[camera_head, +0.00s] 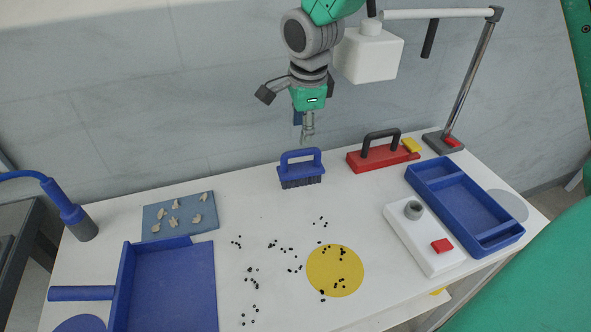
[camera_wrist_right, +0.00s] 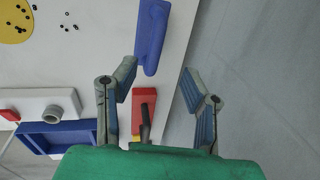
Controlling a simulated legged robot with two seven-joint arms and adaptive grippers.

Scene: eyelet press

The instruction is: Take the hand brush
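The hand brush (camera_head: 301,180) has a blue arched handle and dark bristles. It stands bristles down near the back edge of the white table. My right gripper (camera_head: 306,132) hangs just above and behind the handle, apart from it. In the right wrist view, the brush's blue handle (camera_wrist_right: 152,38) lies ahead of the two parted fingers. The right gripper (camera_wrist_right: 159,80) is open, with nothing between its fingertips. The bristles are hidden in the wrist view. My left gripper is not in view.
A red block with a black handle (camera_head: 375,157) stands right of the brush. A blue tray (camera_head: 437,170), white press base (camera_head: 407,235), yellow disc (camera_head: 320,272) and blue dustpan (camera_head: 185,290) are around. Small black eyelets lie scattered in front. The table around the brush is clear.

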